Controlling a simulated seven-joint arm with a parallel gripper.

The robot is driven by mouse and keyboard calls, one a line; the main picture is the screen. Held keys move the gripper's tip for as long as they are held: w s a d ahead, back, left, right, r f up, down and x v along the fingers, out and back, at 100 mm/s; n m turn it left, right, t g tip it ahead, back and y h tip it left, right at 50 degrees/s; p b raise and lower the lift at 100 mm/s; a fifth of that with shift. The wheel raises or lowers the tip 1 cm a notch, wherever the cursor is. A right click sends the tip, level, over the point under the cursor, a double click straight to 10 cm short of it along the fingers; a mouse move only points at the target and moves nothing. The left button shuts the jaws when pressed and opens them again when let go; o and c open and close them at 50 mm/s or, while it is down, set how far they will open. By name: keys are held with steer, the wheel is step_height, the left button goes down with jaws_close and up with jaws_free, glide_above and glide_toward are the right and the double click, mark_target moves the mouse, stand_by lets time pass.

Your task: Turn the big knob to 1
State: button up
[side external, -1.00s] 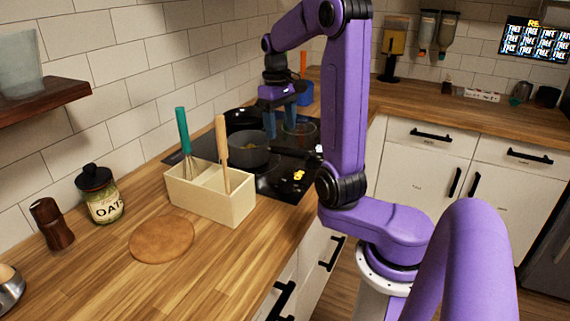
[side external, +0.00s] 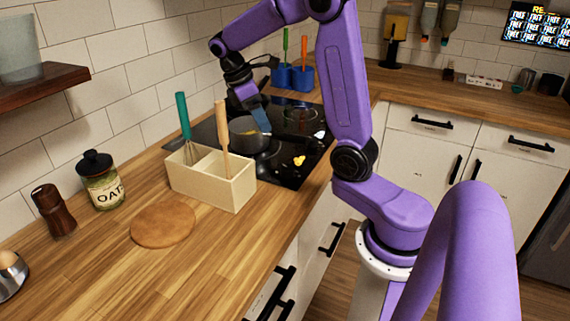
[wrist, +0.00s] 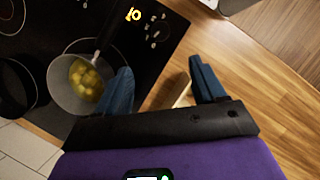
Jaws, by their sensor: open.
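A black cooktop (side external: 287,172) is set in the wooden counter. Dark round controls with pale marks (wrist: 155,28) show at the cooktop's front edge in the wrist view, beside bright yellow marks (wrist: 133,14). I cannot read which mark the big knob points to. My gripper (wrist: 159,66) is open, with two blue fingers apart and nothing held between them. In the side view it hangs above the pot area (side external: 258,118), away from the controls.
A grey pot (wrist: 62,88) with yellowish pieces inside stands on the cooktop, close to my left finger. A cream utensil box (side external: 225,190) with a whisk and a wooden-handled tool stands in front. Blue holders (side external: 292,77) are behind.

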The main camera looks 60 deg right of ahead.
mark_target(287, 167)
steer(key=x, duration=1.7)
steer(key=shift+w, duration=0.1)
steer(key=c, duration=1.1)
